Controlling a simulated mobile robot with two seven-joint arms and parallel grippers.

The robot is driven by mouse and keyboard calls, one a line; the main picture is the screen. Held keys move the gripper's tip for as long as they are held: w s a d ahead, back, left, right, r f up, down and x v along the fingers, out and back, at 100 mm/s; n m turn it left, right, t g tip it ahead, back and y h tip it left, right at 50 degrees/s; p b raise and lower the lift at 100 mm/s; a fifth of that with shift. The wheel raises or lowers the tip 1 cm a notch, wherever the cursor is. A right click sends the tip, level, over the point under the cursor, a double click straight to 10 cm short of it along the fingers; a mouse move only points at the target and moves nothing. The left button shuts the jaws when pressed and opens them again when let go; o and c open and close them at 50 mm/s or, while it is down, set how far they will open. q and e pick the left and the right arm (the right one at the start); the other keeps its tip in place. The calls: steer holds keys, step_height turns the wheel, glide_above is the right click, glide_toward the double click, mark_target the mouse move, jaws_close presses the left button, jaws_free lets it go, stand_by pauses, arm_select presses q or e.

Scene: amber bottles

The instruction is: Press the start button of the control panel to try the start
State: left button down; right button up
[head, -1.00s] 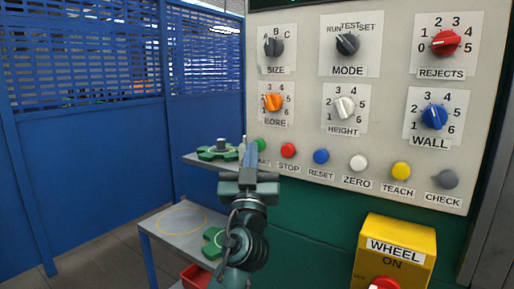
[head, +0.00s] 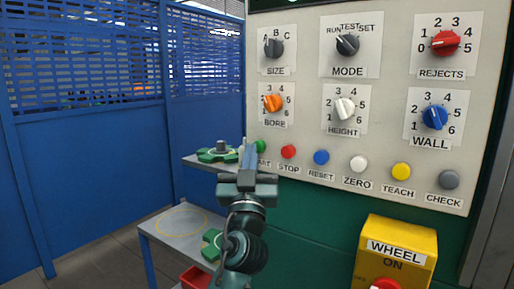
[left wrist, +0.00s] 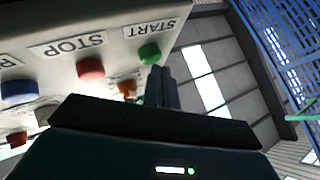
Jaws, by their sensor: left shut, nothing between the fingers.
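The control panel (head: 305,150) is a pale upright board with dials and a row of round buttons. Its green start button (head: 261,146) is at the left end of the row, with its label partly hidden by my left gripper. My left gripper (head: 250,150) is shut and empty, its fingers pointing up just left of the button. My right gripper is not in view.
The red stop button (head: 288,152) is the close neighbour, followed by blue, white, yellow and grey buttons. A yellow WHEEL box (head: 402,238) stands below the panel. A shelf with a green fixture (head: 216,154) and a grey table (head: 172,240) are left.

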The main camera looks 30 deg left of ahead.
arm_select(q)
steer(key=shift+s, duration=0.4)
steer(key=shift+s, duration=0.15)
steer(key=shift+s+a, duration=0.2)
steer(key=shift+s, duration=2.2)
